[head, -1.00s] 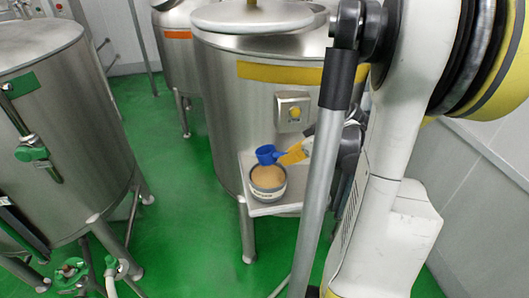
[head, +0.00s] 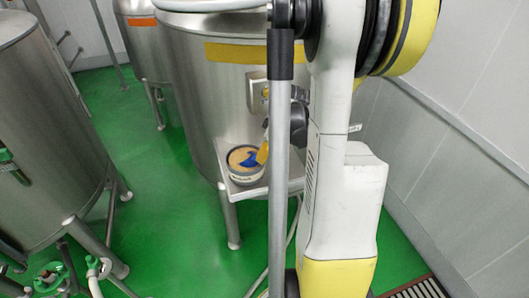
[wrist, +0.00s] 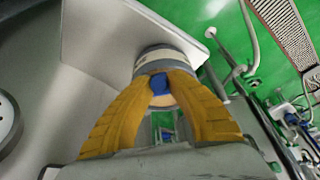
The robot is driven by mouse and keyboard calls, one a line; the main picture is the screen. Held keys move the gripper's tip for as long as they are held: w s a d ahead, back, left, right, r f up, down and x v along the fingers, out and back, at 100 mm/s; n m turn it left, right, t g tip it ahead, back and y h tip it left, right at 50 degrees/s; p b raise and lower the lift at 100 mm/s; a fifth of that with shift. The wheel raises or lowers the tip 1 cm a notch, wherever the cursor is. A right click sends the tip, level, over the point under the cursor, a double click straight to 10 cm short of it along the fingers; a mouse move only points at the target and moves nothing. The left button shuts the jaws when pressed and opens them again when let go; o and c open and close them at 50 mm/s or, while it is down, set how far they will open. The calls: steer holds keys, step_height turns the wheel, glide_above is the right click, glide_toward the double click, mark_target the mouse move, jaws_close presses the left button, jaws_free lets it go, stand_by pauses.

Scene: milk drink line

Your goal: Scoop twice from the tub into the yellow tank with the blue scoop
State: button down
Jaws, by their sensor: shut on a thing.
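The grey tub (head: 246,178) of tan powder stands on a small shelf (head: 257,191) at the front of the steel tank with the yellow band (head: 225,52). The blue scoop (head: 252,159) is down in the tub's mouth, over or in the powder; how deep I cannot tell. My gripper (head: 263,153), with yellow fingers, is at the tub's right rim, partly hidden by my arm. In the wrist view my gripper (wrist: 162,78) is shut on the scoop (wrist: 160,85), with the tub (wrist: 160,57) just beyond the fingertips. The tank's top is cut off in the head view.
An orange-banded tank (head: 150,60) stands behind. Another steel tank (head: 45,140) is at the left, with green valves (head: 50,272) low in front. The green floor (head: 180,215) between is clear. A wall is at the right.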

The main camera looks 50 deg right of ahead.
steer(key=shift+w+a+f, duration=0.15)
steer(key=shift+w, duration=0.5)
steer(key=shift+w+a+f, duration=0.1)
steer(key=shift+w, duration=0.5)
steer(key=shift+s+d, duration=0.15)
steer(key=shift+s, duration=0.45)
steer(key=shift+w, duration=0.6)
steer(key=shift+s, duration=0.1)
